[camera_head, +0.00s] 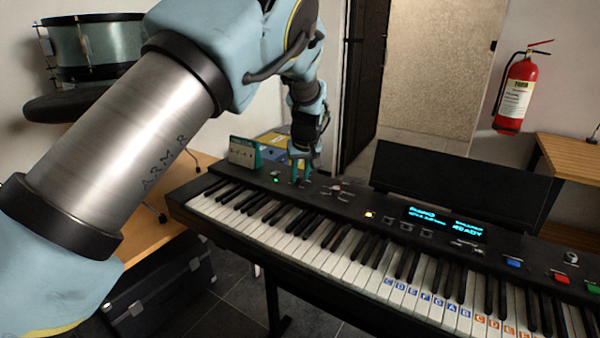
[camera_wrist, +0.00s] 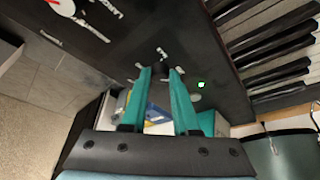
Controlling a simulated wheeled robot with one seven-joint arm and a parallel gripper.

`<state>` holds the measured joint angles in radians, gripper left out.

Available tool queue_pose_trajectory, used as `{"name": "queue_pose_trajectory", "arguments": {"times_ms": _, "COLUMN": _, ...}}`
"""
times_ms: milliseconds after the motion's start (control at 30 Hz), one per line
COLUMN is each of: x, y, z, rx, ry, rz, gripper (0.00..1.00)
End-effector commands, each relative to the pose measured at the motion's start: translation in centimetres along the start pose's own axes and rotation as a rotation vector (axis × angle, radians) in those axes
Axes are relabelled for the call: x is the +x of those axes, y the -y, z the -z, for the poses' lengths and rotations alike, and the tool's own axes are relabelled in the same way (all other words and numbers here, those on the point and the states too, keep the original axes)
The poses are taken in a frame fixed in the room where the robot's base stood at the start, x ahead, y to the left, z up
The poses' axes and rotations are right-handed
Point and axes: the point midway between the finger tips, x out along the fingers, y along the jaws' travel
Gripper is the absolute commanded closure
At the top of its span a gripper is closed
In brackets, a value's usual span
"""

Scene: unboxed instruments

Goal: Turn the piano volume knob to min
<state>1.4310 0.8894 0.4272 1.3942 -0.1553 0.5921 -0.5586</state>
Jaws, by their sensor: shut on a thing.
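The black piano (camera_head: 330,215) stands across the middle and right of the head view; its dark control panel also fills the upper middle of the wrist view (camera_wrist: 110,50). My gripper (camera_head: 300,180) points down at the panel's left end, beside a small green light (camera_head: 277,180). In the wrist view, the two teal fingers of my gripper (camera_wrist: 161,70) stand a small gap apart with their tips at the panel. They are shut on the volume knob, which is mostly hidden between the tips. I cannot read its setting.
A teal-and-white box (camera_head: 244,152) stands behind the piano's left end. A dark music stand (camera_head: 460,190) rises behind the lit display (camera_head: 445,222). White keys (camera_head: 300,235) run along the front. A drum (camera_head: 95,45) is at upper left, a fire extinguisher (camera_head: 516,95) at upper right.

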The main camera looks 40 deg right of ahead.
Motion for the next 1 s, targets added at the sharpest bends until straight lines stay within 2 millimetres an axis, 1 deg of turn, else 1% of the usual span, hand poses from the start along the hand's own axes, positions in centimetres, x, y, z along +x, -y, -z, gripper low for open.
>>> {"name": "queue_pose_trajectory", "arguments": {"times_ms": 500, "x": -0.02, "y": -0.05, "z": 0.06, "rx": -0.017, "ry": -0.001, "rz": 0.006, "gripper": 1.00}}
{"name": "queue_pose_trajectory", "arguments": {"times_ms": 533, "x": -0.02, "y": -0.05, "z": 0.06, "rx": -0.017, "ry": -0.001, "rz": 0.005, "gripper": 0.68}}
{"name": "queue_pose_trajectory", "arguments": {"times_ms": 600, "x": -0.02, "y": -0.04, "z": 0.05, "rx": -0.016, "ry": -0.001, "rz": 0.006, "gripper": 0.60}}
{"name": "queue_pose_trajectory", "arguments": {"times_ms": 767, "x": -0.01, "y": -0.03, "z": 0.03, "rx": -0.016, "ry": 0.000, "rz": 0.006, "gripper": 0.42}}
{"name": "queue_pose_trajectory", "arguments": {"times_ms": 1000, "x": -0.03, "y": -0.02, "z": 0.01, "rx": -0.015, "ry": 0.000, "rz": 0.006, "gripper": 0.42}}
